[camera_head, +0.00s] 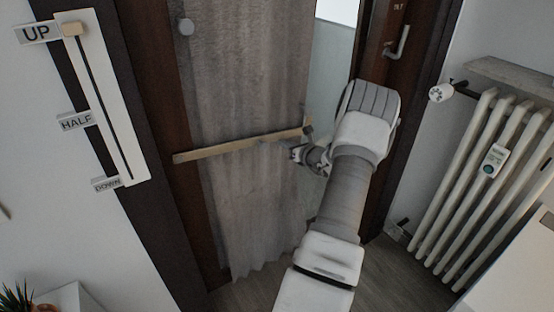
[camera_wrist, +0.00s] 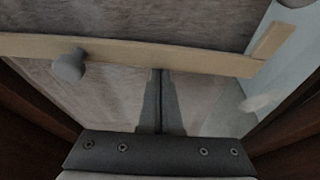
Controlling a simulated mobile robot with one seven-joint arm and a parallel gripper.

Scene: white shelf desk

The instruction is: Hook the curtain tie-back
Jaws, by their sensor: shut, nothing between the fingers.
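The tan tie-back band (camera_head: 240,145) runs across the grey curtain (camera_head: 250,80), rising slightly to the right in the head view. My gripper (camera_head: 295,153) is just below the band near its right end. In the wrist view the band (camera_wrist: 190,57) crosses above my gripper (camera_wrist: 160,74), whose two fingers are together and hold nothing. The band's right end (camera_wrist: 273,40) is bent upward there. A grey rounded knob (camera_wrist: 68,65) shows at the band's left part. Whether the fingertips touch the band or curtain is unclear.
A slider panel (camera_head: 105,110) with UP, HALF and DOWN labels is on the left wall. A door handle (camera_head: 398,43) and a white radiator (camera_head: 480,170) are to the right of my arm.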

